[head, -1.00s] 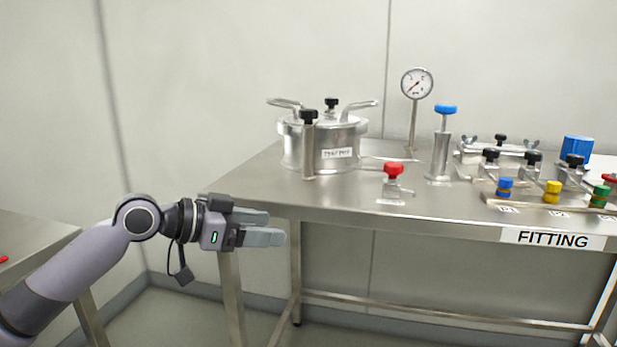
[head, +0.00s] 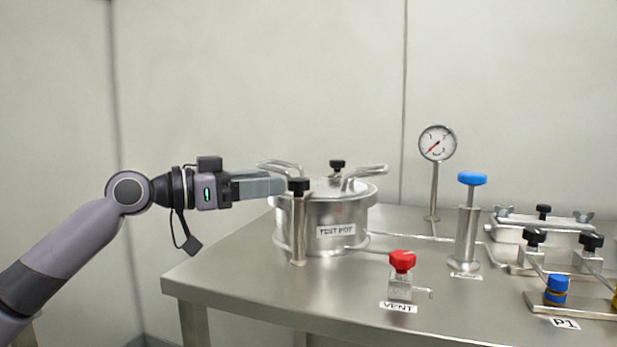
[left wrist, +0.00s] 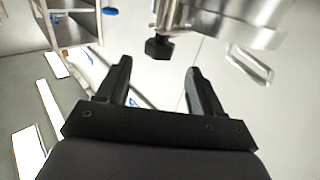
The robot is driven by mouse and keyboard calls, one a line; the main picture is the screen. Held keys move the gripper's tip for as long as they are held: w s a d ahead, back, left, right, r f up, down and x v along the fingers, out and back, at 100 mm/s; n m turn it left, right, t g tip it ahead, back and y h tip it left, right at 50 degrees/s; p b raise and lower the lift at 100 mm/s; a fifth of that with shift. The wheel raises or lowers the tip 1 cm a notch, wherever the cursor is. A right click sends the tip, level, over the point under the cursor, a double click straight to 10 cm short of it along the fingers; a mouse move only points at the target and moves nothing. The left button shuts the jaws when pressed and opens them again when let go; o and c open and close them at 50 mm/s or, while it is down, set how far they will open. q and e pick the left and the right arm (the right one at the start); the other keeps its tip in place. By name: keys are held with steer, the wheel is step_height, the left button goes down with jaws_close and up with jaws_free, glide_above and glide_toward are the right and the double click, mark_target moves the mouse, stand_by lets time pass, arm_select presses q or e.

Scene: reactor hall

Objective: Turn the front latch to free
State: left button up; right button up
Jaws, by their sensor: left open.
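The metal test pot (head: 330,215) stands on the steel table, its lid on and a "TEST POT" label on its side. The front latch is the black knob (head: 299,186) on an upright post at the pot's front left. A second black knob (head: 337,164) shows at the back of the lid. My left gripper (head: 281,186) is level with the front knob, just left of it. In the left wrist view the fingers (left wrist: 160,88) are apart with nothing between them, and the black knob (left wrist: 158,48) lies beyond the fingertips. My right gripper is out of view.
A red vent knob (head: 402,261) stands in front of the pot. A blue-topped cylinder (head: 468,225), a gauge (head: 437,143) and clamped fittings (head: 540,240) stand to the right. The table's front left (head: 235,270) is bare.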

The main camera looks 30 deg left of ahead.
mark_target(298, 179)
arm_select(q)
steer(key=p+x, duration=0.2)
steer(key=x, duration=0.3)
steer(key=shift+d+r+p, duration=0.15)
steer(key=shift+d+p, duration=0.05)
steer(key=shift+p, duration=0.2)
steer(key=shift+x, duration=0.8)
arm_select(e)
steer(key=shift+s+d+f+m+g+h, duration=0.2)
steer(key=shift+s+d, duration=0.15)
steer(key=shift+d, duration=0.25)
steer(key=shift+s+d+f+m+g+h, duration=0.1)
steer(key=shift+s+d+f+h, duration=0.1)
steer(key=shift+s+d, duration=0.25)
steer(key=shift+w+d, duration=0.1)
arm_select(q)
steer(key=c, duration=1)
